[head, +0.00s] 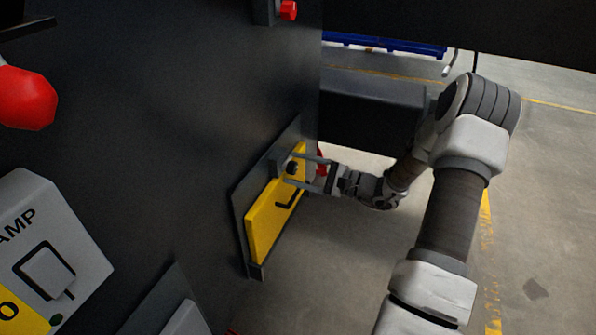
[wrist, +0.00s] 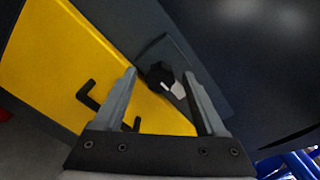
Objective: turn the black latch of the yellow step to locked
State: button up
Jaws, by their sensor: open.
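The yellow step (head: 270,217) is a flat panel folded up against the dark chassis side, low in the head view. It fills the left of the wrist view (wrist: 60,60). The black latch (head: 291,167) is a small knob at the step's upper edge. In the wrist view the black latch (wrist: 158,77) shows a light grey side and sits on a dark plate. My gripper (head: 307,172) is open, its fingers pointing at the latch. In the wrist view my gripper (wrist: 159,73) has one finger on each side of the latch; I cannot tell whether either touches it.
A black bent handle (head: 290,199) is on the step's face. A red knob (head: 27,98) and a grey panel (head: 55,250) are on the chassis at left. A dark beam (head: 370,112) lies behind my arm.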

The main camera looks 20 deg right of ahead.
grip_shut()
dwell(0.4)
jog(key=shift+r+m+p, duration=0.15)
jog(key=shift+m+p, duration=0.25)
jog(key=shift+p, duration=0.15)
jog(key=m+p, duration=0.2)
jog(key=p, duration=0.1)
jog(key=shift+r+m, duration=0.1)
jog(key=shift+m, duration=0.3)
jog(key=m+p, duration=0.4)
jog(key=shift+m, duration=0.3)
jog(key=m+p, duration=0.3)
jog(key=m, duration=0.2)
jog(key=shift+p, duration=0.35)
jog(key=m+p, duration=0.1)
jog(key=m, duration=0.3)
jog(key=shift+f+m+p, duration=0.2)
jog(key=shift+m+p, duration=0.1)
jog(key=shift+p, duration=0.1)
